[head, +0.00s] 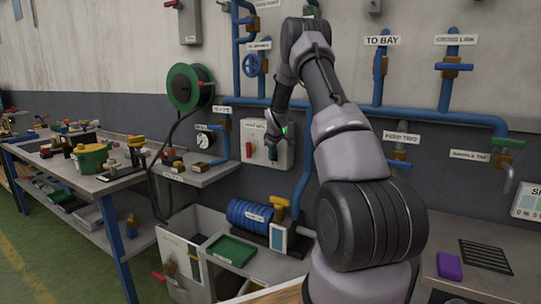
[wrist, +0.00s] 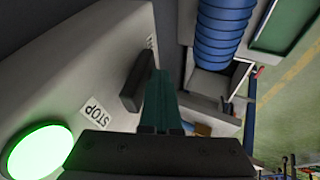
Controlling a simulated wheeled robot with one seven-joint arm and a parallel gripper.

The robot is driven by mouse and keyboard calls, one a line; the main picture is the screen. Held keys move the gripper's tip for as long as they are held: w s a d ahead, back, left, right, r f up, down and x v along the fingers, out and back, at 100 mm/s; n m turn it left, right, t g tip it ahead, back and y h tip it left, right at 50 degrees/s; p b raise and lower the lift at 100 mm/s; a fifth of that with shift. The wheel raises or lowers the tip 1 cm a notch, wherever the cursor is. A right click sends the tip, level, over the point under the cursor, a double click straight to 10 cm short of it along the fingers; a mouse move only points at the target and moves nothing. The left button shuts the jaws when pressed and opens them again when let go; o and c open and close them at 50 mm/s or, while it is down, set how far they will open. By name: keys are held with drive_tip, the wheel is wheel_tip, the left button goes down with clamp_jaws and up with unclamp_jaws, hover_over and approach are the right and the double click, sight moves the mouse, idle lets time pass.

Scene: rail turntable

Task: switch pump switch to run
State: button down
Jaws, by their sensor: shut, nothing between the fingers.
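The pump switch box is a pale box (head: 257,133) on the wall in the head view, with a red part (head: 249,150) at its left. In the wrist view its pale face (wrist: 85,55) fills the left, with a lit green lamp (wrist: 38,150) and a STOP label (wrist: 92,109). A dark lever-like piece (wrist: 136,82) stands out from that face, right beside my fingers. My gripper (head: 272,152) is in front of the box; its dark teal fingers (wrist: 160,92) are shut and empty. I cannot tell whether they touch the lever. Any run label is not readable.
A blue pipe (head: 304,165) runs down right of the box. A shelf with a gauge (head: 203,141) is to its left. Below are a blue hose coil (head: 247,214) and a green tray (head: 231,250). A bench with parts (head: 85,170) stands far left.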

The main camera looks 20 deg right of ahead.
drive_tip(key=shift+r, duration=0.2)
drive_tip(key=shift+r, duration=0.8)
